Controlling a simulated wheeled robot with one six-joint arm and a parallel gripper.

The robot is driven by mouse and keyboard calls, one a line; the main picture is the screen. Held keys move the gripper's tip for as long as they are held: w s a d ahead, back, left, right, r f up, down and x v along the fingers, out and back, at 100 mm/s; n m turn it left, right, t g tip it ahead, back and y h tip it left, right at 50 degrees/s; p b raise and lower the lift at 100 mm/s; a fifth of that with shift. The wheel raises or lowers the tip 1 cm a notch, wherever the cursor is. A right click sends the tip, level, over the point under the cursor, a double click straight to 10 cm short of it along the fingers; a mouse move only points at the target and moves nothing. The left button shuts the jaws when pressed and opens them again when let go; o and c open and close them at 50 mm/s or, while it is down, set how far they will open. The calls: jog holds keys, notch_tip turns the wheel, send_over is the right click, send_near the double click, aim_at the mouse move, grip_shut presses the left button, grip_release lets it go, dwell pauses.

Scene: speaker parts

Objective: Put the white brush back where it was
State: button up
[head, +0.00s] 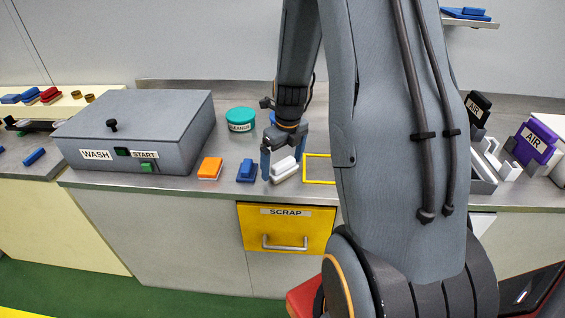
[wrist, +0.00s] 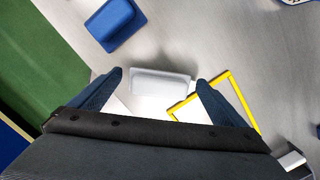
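The white brush (head: 285,170) lies on the grey worktop, just left of a yellow outlined square (head: 318,182). My gripper (head: 283,160) is low over the worktop, with its fingers on either side of the brush. In the wrist view the white brush (wrist: 160,83) shows between the two blue fingertips of my gripper (wrist: 160,78), with a small gap on each side. The gripper looks open and not closed on the brush. The yellow outline (wrist: 240,98) runs beside and behind the right finger there. My arm hides part of the square in the head view.
A blue brush (head: 246,171) and an orange brush (head: 210,168) stand left of the white one. A grey wash box (head: 180,130) and a teal cleaner tub (head: 240,118) are further left and behind. A yellow scrap drawer (head: 287,228) is below the front edge.

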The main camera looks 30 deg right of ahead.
aim_at(286, 164)
notch_tip(286, 164, up, 12)
jog(key=s+b, duration=0.1)
jog(key=b, duration=0.1)
jog(key=s+a+f+n, duration=0.2)
jog(key=s+a+n, duration=0.5)
jog(key=n, duration=1)
jog(key=s+a+f+n, duration=0.2)
jog(key=s+a+n, duration=0.5)
jog(key=n, duration=0.9)
jog(key=shift+s+a+n, duration=0.15)
jog(key=shift+a+n, duration=0.25)
jog(key=shift+a, duration=0.15)
